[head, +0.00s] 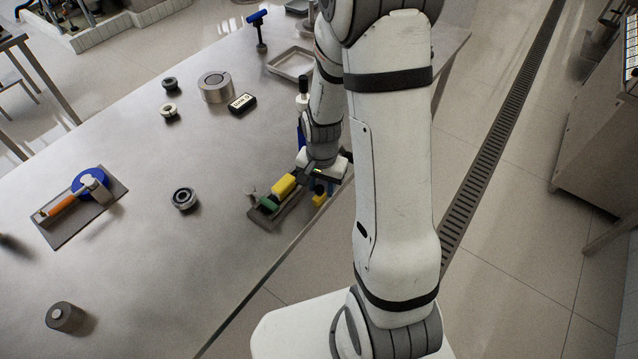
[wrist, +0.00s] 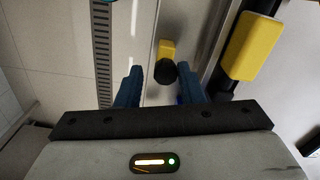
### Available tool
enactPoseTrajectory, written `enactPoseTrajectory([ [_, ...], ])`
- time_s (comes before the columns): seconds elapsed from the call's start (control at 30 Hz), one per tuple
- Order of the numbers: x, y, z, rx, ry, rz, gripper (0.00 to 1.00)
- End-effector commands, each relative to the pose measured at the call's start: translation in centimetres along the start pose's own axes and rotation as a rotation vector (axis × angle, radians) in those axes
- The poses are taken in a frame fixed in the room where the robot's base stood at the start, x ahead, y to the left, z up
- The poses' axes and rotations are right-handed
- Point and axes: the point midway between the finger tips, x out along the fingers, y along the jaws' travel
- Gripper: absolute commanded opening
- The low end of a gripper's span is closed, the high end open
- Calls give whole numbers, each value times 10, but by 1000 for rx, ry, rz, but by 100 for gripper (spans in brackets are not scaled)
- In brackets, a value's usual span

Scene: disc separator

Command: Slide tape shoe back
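My gripper (wrist: 159,68) is open, its two blue fingers apart. In the wrist view, a small yellow block with a black round knob (wrist: 165,71) shows between and just beyond the fingertips, the knob nearer the right finger. I cannot tell whether they touch. In the head view this yellow block (head: 319,200) is at the table's front edge, below my gripper and partly hidden by it. A larger yellow block (head: 284,185) sits on a dark base plate (head: 262,222) beside a green piece (head: 268,203); it is also in the wrist view (wrist: 255,46). I cannot tell which part is the tape shoe.
A plate with a blue disc and orange handle (head: 68,203) lies at the left of the steel table (head: 140,270). A dark ring (head: 184,199), a metal cylinder (head: 215,87), a black labelled box (head: 242,104) and a tray (head: 292,64) stand around. The table's middle is mostly clear.

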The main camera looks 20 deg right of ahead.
Motion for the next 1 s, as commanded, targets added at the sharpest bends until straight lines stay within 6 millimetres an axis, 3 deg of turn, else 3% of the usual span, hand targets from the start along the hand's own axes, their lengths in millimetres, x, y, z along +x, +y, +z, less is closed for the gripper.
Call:
enactPoseTrajectory([
  [0.1, 0, 0, 0, 0, 1, -1, 44],
  [0.43, -5, -2, -1, -1, 3, -3, 45],
  [0.8, -57, -2, -1, -1, 6, -4, 45],
  [1.0, -75, -1, 0, -1, 2, -1, 45],
])
